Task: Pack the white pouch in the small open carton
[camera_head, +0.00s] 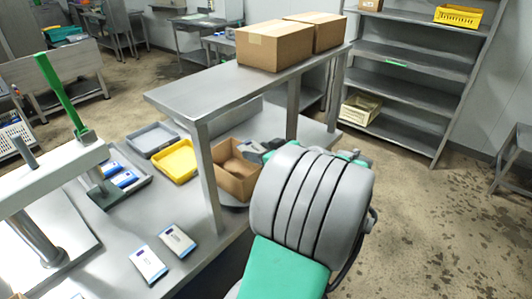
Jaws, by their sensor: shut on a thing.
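The small open carton (234,187) is brown cardboard and stands on the steel table under the raised shelf, with its flaps up. My gripper (252,151) is at the carton's back right rim, partly hidden by my grey and green arm. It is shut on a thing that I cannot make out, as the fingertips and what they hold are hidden. Two white pouches with blue ends and dark print lie flat on the table at the front, one to the left (148,263) and one to the right (178,240). The carton's inside is only partly visible.
A yellow tray (163,167) and a grey tray (137,144) stand left of the carton.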

